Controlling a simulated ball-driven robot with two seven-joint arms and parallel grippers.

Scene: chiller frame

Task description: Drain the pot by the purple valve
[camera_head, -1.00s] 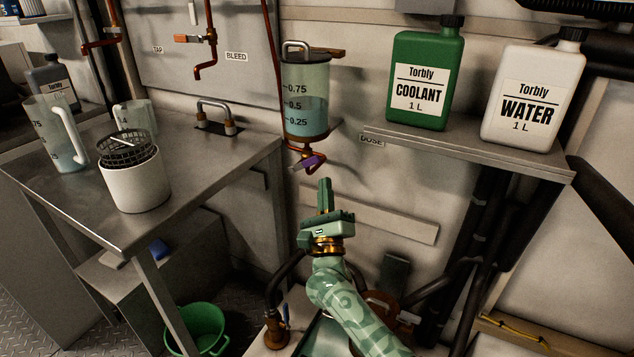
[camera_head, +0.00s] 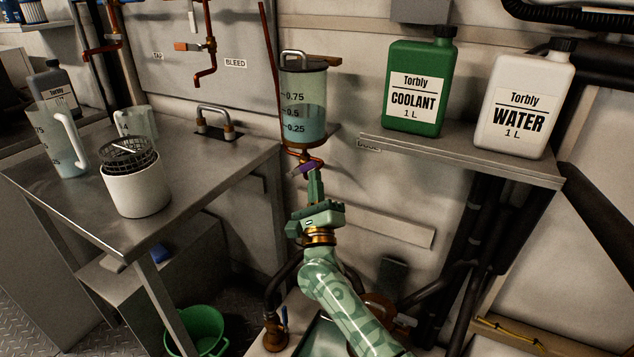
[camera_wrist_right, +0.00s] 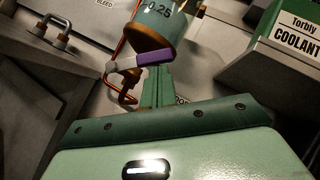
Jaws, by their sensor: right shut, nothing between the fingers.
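The clear pot (camera_head: 304,104) is mounted on the wall and holds blue liquid up to around the 0.5 mark. Under it is a copper outlet pipe with the purple valve handle (camera_head: 302,168). In the right wrist view the purple handle (camera_wrist_right: 155,58) lies across just beyond the fingertips. My right gripper (camera_head: 313,172) is shut and empty, its fingers pointing up just below the handle. I cannot tell whether they touch it. The end of the outlet is partly hidden. My left gripper is not in view.
A green coolant jug (camera_head: 418,84) and a white water jug (camera_head: 522,105) stand on the shelf (camera_head: 480,156) at right. A steel table (camera_head: 215,160) at left holds a white container (camera_head: 138,190) and clear jugs. A green bucket (camera_head: 205,325) is on the floor.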

